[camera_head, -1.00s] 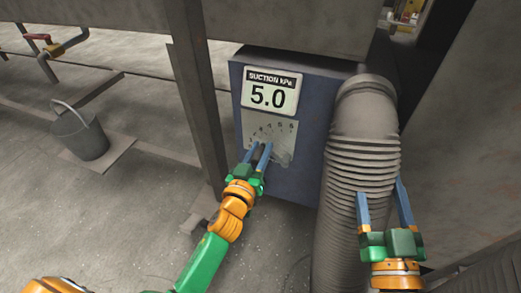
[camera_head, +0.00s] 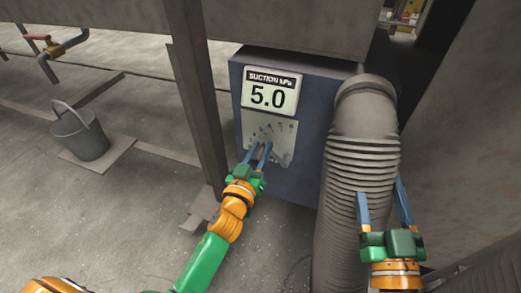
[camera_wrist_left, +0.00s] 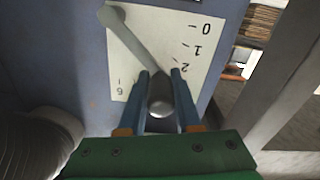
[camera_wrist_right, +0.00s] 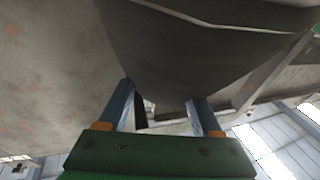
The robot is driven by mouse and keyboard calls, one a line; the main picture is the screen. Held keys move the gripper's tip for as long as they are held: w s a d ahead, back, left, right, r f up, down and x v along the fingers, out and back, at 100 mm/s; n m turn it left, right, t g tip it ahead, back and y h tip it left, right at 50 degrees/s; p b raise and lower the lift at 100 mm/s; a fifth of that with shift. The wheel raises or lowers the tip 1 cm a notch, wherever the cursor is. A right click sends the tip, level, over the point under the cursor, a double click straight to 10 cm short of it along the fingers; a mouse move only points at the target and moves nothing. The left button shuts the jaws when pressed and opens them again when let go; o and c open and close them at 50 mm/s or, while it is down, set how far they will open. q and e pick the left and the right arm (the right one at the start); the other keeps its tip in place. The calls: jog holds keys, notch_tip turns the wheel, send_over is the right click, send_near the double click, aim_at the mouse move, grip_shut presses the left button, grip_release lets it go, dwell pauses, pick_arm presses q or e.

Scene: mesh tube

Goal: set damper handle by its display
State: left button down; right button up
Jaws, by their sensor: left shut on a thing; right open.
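In the left wrist view the damper handle (camera_wrist_left: 136,42) is a grey bar lying across the plate, with a rounded grey end (camera_wrist_left: 161,106) between my left fingers. My left gripper (camera_head: 262,146) is shut on the handle; it also shows in the left wrist view (camera_wrist_left: 160,76). My right gripper (camera_head: 383,190) is open and empty, in front of the ribbed hose.
The grey ribbed hose (camera_head: 360,150) runs down the right side of the box. A dark post (camera_head: 195,95) stands left of the box. A bucket (camera_head: 79,132) and a red-handled valve (camera_head: 50,45) are at the left. Open floor lies at lower left.

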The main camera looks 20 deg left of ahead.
pick_arm(q)
jog(key=shift+a+f, duration=0.1)
jog(key=shift+f, duration=0.15)
pick_arm(e)
jog(key=shift+f, duration=0.1)
pick_arm(q)
jog(key=shift+a+f+n, duration=0.15)
jog(key=shift+f+n, duration=0.05)
jog(key=shift+n, duration=0.2)
jog(key=c, duration=0.6)
grip_release()
jog(key=shift+r, duration=0.1)
pick_arm(e)
jog(key=shift+w+f+g, duration=0.15)
jog(key=shift+f+g, duration=0.45)
jog(key=shift+f, duration=0.25)
